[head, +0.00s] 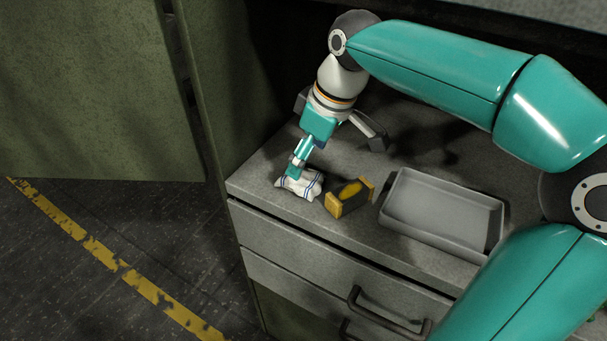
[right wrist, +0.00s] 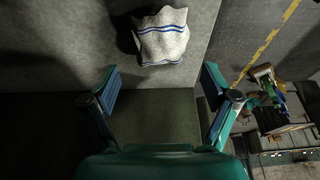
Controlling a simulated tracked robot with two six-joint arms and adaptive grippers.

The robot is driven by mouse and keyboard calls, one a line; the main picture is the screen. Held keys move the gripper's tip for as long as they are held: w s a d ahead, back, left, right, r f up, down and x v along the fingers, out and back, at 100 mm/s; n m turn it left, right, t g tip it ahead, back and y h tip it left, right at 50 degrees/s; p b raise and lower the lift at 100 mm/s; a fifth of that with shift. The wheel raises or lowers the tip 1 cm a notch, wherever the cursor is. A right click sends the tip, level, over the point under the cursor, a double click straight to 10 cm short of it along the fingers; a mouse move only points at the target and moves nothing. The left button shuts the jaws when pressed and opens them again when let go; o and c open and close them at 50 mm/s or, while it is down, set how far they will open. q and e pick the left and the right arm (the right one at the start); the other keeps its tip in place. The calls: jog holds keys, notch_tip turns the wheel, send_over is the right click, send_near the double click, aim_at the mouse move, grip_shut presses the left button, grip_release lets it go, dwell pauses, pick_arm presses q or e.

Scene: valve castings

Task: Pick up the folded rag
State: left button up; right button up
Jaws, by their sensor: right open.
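The folded rag (head: 310,184) is white with blue stripes and lies on the grey worktop near its front left corner. In the right wrist view the rag (right wrist: 162,38) lies ahead of the fingertips, between their lines, with clear space around it. My right gripper (head: 297,168) points down at the rag and hides part of it in the head view. In the right wrist view my right gripper (right wrist: 161,80) has its two fingers wide apart with nothing between them. My left gripper is not in view.
A yellow and dark block (head: 349,196) lies just right of the rag. A grey tray (head: 440,237), seemingly empty, stands farther right. Drawers with a dark handle (head: 380,312) are below the worktop. A green panel (head: 95,90) stands at left, above floor with a yellow line (head: 120,268).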

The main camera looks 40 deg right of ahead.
aim_at(303, 175)
jog(key=x, duration=0.5)
jog(key=shift+s, duration=0.1)
jog(key=shift+r, duration=0.1)
jog(key=c, duration=1.2)
jog(key=shift+c, duration=0.2)
jog(key=shift+r, duration=0.8)
notch_tip(303, 175, up, 2)
jog(key=shift+r, duration=0.1)
jog(key=s+a, duration=0.1)
jog(key=a, duration=0.7)
jog(key=s+a+b, duration=0.1)
jog(key=s+a, duration=0.1)
jog(key=a, duration=0.7)
jog(key=shift+s+a, duration=0.3)
